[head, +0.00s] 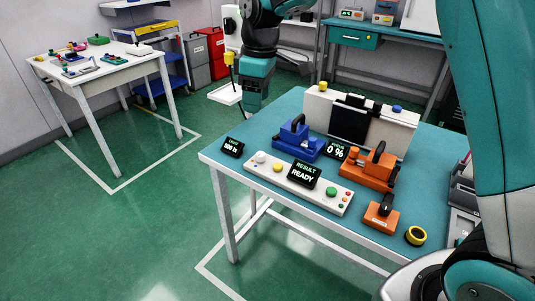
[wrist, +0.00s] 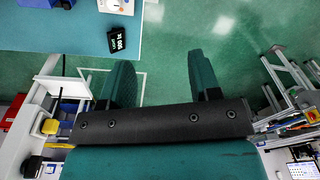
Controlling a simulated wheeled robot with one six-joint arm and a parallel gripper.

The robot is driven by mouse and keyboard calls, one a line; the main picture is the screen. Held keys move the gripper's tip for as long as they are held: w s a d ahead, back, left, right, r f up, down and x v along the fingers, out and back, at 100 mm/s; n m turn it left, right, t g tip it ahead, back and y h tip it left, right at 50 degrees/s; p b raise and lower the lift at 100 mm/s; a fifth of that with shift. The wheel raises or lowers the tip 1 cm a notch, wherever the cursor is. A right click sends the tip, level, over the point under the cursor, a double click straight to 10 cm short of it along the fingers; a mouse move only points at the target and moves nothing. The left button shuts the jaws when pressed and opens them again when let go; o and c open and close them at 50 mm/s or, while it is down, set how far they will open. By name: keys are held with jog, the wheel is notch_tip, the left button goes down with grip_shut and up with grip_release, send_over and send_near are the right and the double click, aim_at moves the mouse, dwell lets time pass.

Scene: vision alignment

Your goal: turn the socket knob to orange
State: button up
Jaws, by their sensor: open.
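My gripper (head: 254,100) hangs at the far left side of the teal table, beyond its edge, empty. In the wrist view its two teal fingers (wrist: 163,78) stand wide apart with nothing between them. On the table are a white control panel (head: 312,193) with white, yellow and green knobs or buttons, a blue fixture (head: 297,140), an orange fixture (head: 366,172) and a smaller orange block (head: 380,216) with a black handle. Which part is the socket knob I cannot tell. The result display (head: 304,174) reads READY.
A white table (head: 95,78) stands left; green floor lies between.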

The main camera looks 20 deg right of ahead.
jog(key=n+h, duration=0.1)
send_over(261, 154)
notch_tip(261, 154, down, 6)
jog(key=f, duration=0.1)
notch_tip(261, 154, down, 17)
jog(key=shift+r+p, duration=0.1)
jog(key=shift+p, duration=0.75)
